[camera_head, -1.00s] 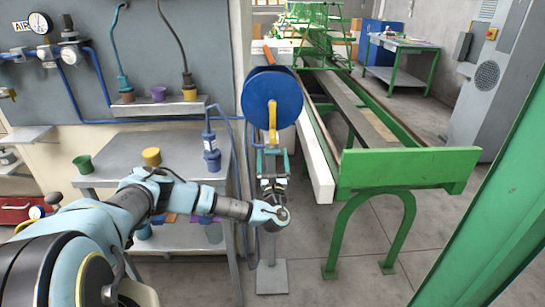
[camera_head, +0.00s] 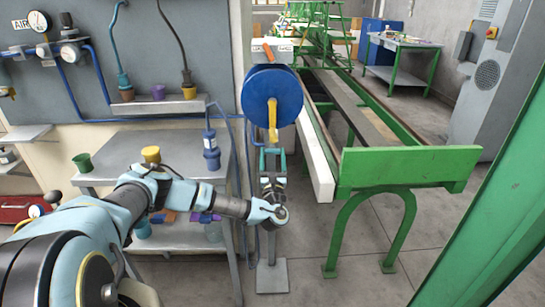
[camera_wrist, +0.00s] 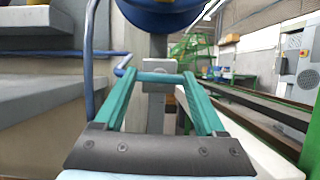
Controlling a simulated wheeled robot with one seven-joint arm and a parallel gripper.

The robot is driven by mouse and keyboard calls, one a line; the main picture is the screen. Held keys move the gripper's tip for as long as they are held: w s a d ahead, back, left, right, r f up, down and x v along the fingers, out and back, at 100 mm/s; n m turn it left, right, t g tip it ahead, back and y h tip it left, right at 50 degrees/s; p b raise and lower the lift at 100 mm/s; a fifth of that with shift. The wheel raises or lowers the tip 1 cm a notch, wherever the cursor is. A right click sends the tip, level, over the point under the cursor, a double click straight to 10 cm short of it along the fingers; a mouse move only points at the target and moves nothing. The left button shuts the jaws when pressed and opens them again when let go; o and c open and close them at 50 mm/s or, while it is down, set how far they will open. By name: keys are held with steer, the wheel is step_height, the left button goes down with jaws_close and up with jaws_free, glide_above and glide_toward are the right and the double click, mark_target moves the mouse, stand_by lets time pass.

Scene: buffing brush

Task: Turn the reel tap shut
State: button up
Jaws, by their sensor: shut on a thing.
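The blue hose reel (camera_head: 254,95) stands on a grey post, with a yellow piece (camera_head: 273,118) hanging down its front. My gripper (camera_head: 272,152) is just below the reel, its teal fingers pointing away from me. In the wrist view my gripper (camera_wrist: 158,77) has its fingers drawn in to a teal crossing in front of a small grey block (camera_wrist: 153,65) on the post. It is shut on the tap, which is mostly hidden by the fingers. The reel's underside (camera_wrist: 165,14) is directly above. I cannot make out the tap's angle.
A grey bench (camera_head: 115,150) with coloured cups stands left of the post. A blue pipe (camera_wrist: 92,60) runs close by on the left. A green-framed machine (camera_head: 405,168) with a white rail (camera_head: 314,155) stands close on the right. The floor between is open.

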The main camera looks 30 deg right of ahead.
steer(key=shift+w+a+r+m+g+h+b, duration=0.1)
steer(key=shift+m+g+h+b, duration=0.85)
steer(key=shift+m, duration=2.65)
steer(key=shift+s+a+r+m+g+h+b, duration=0.1)
steer(key=shift+m+g+h+b, duration=0.15)
steer(key=shift+m+g+b, duration=2.4)
steer(key=shift+w+a+r+m+g+h+b, duration=0.1)
steer(key=shift+m+g+h, duration=0.45)
steer(key=shift+m, duration=4)
steer(key=o, duration=1.3)
steer(key=b+v, duration=0.3)
steer(key=v, duration=0.7)
steer(key=shift+s+a, duration=0.2)
steer(key=shift+s, duration=0.1)
